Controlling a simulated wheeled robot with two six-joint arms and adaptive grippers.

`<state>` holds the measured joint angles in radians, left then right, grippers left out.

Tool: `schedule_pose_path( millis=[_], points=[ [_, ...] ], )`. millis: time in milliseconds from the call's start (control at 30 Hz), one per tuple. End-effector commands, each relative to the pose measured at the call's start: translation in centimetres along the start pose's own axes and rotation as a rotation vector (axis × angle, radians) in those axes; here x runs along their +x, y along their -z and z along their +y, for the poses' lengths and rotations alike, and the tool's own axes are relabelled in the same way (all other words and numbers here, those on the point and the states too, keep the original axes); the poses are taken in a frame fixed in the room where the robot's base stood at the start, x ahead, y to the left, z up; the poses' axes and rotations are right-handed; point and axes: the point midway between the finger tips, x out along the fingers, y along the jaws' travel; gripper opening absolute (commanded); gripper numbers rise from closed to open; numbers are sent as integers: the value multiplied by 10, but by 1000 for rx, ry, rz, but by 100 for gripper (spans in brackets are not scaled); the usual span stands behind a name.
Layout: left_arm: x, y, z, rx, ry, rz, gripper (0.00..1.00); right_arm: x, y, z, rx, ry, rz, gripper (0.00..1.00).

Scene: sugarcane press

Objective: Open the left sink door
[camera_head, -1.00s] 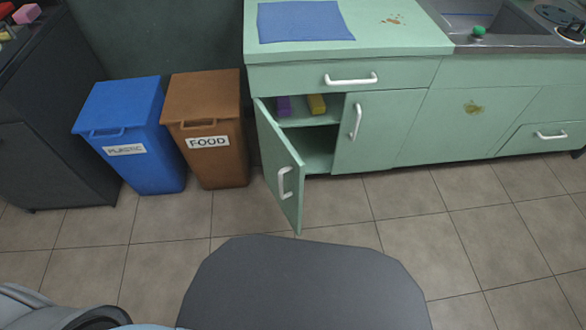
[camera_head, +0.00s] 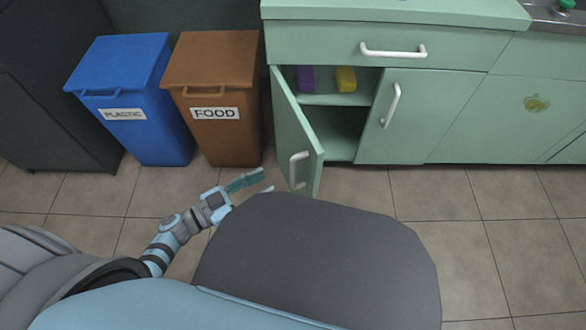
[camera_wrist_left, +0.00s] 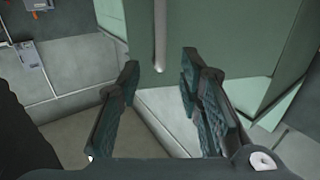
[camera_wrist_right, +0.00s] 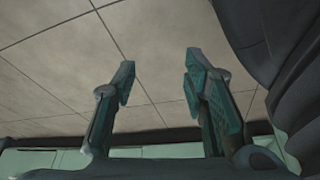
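The left sink door (camera_head: 299,135) is a green panel with a white handle (camera_head: 299,169), standing ajar at the left end of the green cabinet. My left gripper (camera_head: 258,182) is beside the door's handle side, to the left of it. In the left wrist view my left gripper (camera_wrist_left: 157,90) is open, with the pale handle (camera_wrist_left: 160,35) ahead between the lines of its fingers, apart from them. The door panel (camera_wrist_left: 195,25) fills the view behind. My right gripper (camera_wrist_right: 160,85) is open and empty above the floor, seen only in its own wrist view.
A purple block (camera_head: 306,78) and a yellow block (camera_head: 346,79) sit on the shelf inside. The closed right door (camera_head: 415,120) adjoins the opening. A brown FOOD bin (camera_head: 215,75) and a blue PLASTIC bin (camera_head: 125,70) stand left of the cabinet. Tiled floor lies clear at right.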

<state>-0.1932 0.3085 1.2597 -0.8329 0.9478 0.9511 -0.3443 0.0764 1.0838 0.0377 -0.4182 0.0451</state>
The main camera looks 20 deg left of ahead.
Motion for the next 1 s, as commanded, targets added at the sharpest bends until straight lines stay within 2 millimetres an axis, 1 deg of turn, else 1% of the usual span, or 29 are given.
schedule_pose_path(
  millis=[33, 200, 300, 400, 533, 733, 933, 1000],
  points=[
    [15, -1, 0, 1, 2, 6, 33, 2, 3, -1, -1, 2, 3, 40],
    [64, -2, -1, 0, 4, 4, 33, -6, 19, -3, -20, 4, -10, 40],
    [84, -2, -1, 0, 5, 1, 33, -12, 26, -5, -30, 5, -16, 40],
    [96, -2, -1, -1, 5, 1, 33, -17, 31, -5, -37, 5, -22, 40],
    [102, -1, -1, 0, 5, -1, 33, -20, 33, -6, -40, 5, -26, 40],
    [102, -1, -1, -1, 5, -2, 33, -21, 34, -6, -40, 5, -27, 40],
    [102, -1, -1, -1, 5, -2, 1, -20, 33, -6, -40, 5, -27, 40],
    [101, -1, -1, -1, 5, -2, 0, -20, 33, -6, -40, 5, -27, 40]
  ],
)
